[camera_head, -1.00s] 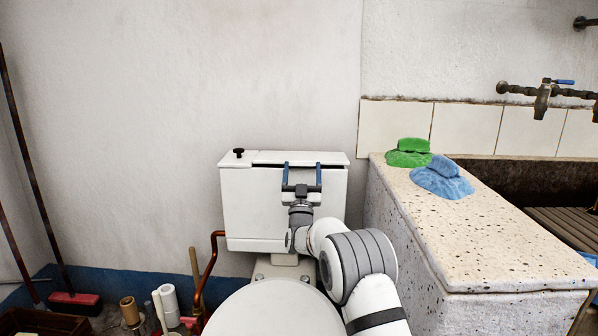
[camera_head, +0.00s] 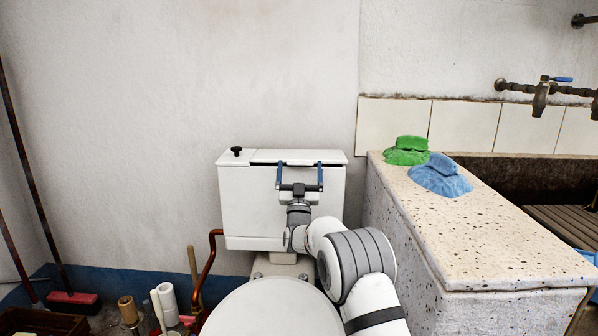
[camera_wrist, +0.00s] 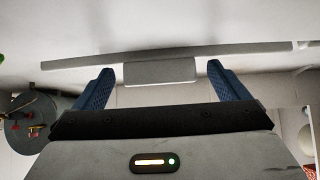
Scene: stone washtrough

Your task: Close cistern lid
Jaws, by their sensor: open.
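The white cistern (camera_head: 245,208) stands against the wall behind the toilet. Its lid (camera_head: 300,156) lies on top, with a thin dark gap under its front edge on the right part. A black knob (camera_head: 237,151) sits at the top left. My gripper (camera_head: 300,166) is open in front of the cistern's upper right front, its blue fingers pointing up near the lid edge. In the wrist view, the fingers of my gripper (camera_wrist: 160,78) stand apart on either side of a pale block (camera_wrist: 160,72) below a long grey edge strip (camera_wrist: 225,48). Contact cannot be told.
A speckled stone trough (camera_head: 480,235) stands right of the cistern, with green (camera_head: 407,152) and blue (camera_head: 440,178) cloths on it. The closed toilet seat (camera_head: 272,308) is in front. A copper pipe (camera_head: 209,265), rolls and a red broom (camera_head: 72,297) are at left.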

